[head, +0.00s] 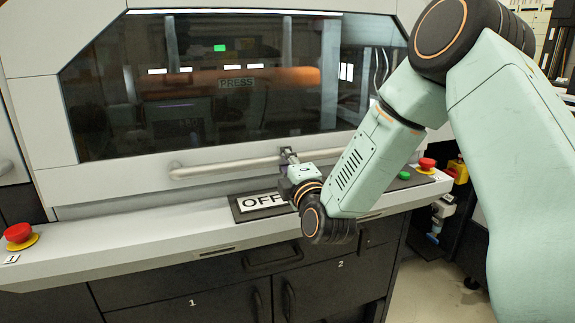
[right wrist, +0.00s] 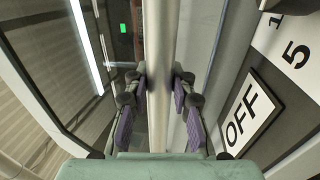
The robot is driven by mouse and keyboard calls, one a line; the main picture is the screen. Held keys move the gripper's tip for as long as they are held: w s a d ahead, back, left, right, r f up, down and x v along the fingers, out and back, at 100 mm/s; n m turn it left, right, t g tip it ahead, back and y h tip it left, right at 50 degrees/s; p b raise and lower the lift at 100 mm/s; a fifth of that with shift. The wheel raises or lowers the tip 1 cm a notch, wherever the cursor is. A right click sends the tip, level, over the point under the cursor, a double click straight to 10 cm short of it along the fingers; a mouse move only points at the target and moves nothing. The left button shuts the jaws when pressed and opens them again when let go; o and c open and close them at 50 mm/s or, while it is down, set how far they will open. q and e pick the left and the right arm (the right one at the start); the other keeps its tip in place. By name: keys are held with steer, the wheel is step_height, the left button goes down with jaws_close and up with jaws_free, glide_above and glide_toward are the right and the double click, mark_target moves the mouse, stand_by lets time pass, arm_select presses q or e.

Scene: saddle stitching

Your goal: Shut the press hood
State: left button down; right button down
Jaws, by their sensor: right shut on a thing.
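The press hood (head: 50,132) is a pale panel with a wide dark window marked PRESS (head: 237,83). Its lower edge is low, close above the pale front ledge (head: 130,245); I cannot tell whether it is fully seated. A long metal handle bar (head: 225,165) runs along the lower part of the hood, and it also shows in the right wrist view (right wrist: 160,50). My right gripper (head: 288,155) is at the right part of this bar. In the right wrist view its two fingers (right wrist: 160,92) close around the bar from both sides. My left gripper is not in view.
An OFF plate (head: 258,203) lies on the ledge just below my right gripper. Red stop buttons stand at the left (head: 18,232) and right (head: 427,163), with a green button (head: 404,175) near the right one. Dark drawers (head: 195,300) are below.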

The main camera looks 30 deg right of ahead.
steer(key=w, duration=0.1)
steer(key=w+f+b, duration=0.1)
steer(key=w+b, duration=0.1)
steer(key=shift+d+f+t, duration=0.25)
steer(key=shift+d+t, duration=0.05)
steer(key=shift+t, duration=0.1)
steer(key=shift+r, duration=0.1)
steer(key=c, duration=1.1)
jaws_free()
steer(key=shift+w, duration=0.15)
steer(key=shift+s, duration=0.2)
steer(key=v, duration=1.2)
